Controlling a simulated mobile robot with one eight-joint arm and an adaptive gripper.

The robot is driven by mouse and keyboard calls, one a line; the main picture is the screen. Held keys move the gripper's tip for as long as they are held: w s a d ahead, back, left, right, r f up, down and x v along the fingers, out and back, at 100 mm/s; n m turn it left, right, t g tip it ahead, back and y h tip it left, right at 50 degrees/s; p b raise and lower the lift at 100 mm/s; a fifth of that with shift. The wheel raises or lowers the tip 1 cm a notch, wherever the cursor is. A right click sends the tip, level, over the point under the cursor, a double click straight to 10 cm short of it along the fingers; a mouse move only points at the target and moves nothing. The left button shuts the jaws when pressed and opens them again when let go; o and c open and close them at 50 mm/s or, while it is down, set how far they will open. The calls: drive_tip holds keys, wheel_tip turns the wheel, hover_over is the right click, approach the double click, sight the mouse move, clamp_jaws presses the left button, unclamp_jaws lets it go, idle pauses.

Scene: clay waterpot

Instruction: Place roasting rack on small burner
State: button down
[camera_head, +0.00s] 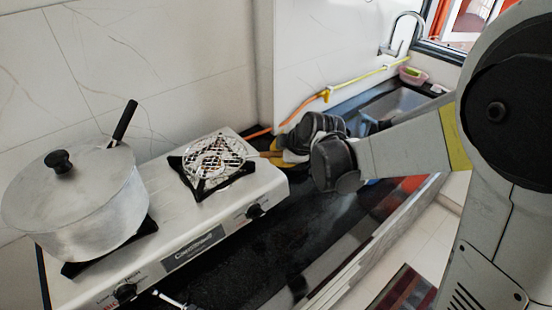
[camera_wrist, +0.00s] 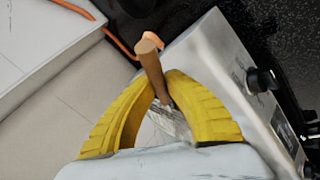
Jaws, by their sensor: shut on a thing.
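The roasting rack (camera_head: 213,156) is a round wire mesh with a wooden handle toward the right in the head view. It is over the small burner (camera_head: 186,179), whose dark grate shows around its edges. I cannot tell whether the mesh rests on the grate or hangs just above it. My gripper (camera_head: 276,155) is right of the burner, with its yellow fingers closed around the handle. In the wrist view, the wooden handle (camera_wrist: 151,66) stands out between the fingers of my gripper (camera_wrist: 162,90). Part of the rack below the handle is hidden there by the fingers.
A large lidded pot (camera_head: 75,205) stands on the left burner of the white stove (camera_head: 205,235). An orange hose (camera_head: 297,112) runs along the wall behind my gripper. A sink (camera_head: 392,105) is at the back right.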

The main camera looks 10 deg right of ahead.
drive_tip(key=c, duration=1.5)
unclamp_jaws()
drive_tip(key=shift+f, duration=0.1)
